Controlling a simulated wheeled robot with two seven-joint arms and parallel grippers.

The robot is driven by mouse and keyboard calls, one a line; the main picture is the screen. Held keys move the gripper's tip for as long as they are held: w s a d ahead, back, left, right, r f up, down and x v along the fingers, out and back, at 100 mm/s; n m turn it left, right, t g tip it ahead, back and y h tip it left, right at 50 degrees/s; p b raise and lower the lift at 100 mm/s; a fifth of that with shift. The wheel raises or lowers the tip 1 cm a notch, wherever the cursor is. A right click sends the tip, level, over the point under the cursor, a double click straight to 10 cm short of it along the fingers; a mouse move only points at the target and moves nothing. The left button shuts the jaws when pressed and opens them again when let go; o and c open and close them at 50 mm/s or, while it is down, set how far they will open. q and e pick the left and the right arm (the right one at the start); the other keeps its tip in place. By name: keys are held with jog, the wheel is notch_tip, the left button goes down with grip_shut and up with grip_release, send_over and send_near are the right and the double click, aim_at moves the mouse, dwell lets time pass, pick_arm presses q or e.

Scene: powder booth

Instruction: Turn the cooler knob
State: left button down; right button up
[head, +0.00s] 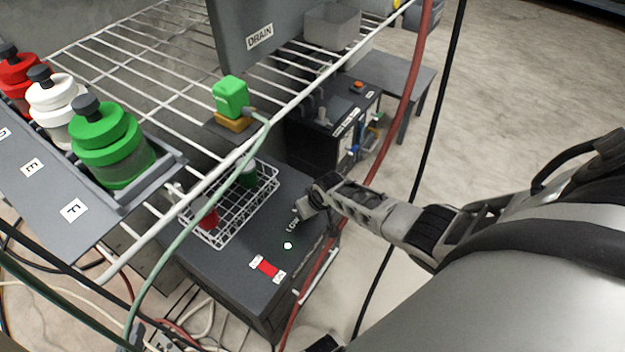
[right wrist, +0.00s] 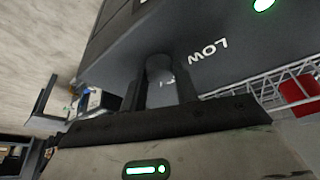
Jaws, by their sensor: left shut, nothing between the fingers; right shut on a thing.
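The cooler (head: 245,275) is a dark box under the wire rack, with a white LOW label and a lit green lamp (head: 288,245) on its top. In the right wrist view, the dark round cooler knob (right wrist: 160,68) stands beside the LOW label (right wrist: 208,51). My right gripper (right wrist: 160,90) is shut on the knob, one finger on each side. In the head view, my right gripper (head: 306,206) is over the cooler top beside the label and hides the knob. Of my left gripper, at most a small part shows at the bottom left edge, among cables.
A wire basket (head: 225,225) with red and green items sits beside the knob. The white wire rack (head: 160,80) overhangs the cooler and carries bottles and a green block (head: 230,97). A black device (head: 325,130) stands behind. A red hose (head: 408,90) and black cable pass close to my right arm.

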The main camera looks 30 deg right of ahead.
jog(key=m+h+p, duration=0.1)
jog(key=m, duration=0.2)
jog(key=shift+a, duration=0.2)
jog(key=shift+m+g+h, duration=0.4)
jog(key=shift+m+h, duration=0.1)
jog(key=shift+m, duration=0.7)
jog(key=o, duration=1)
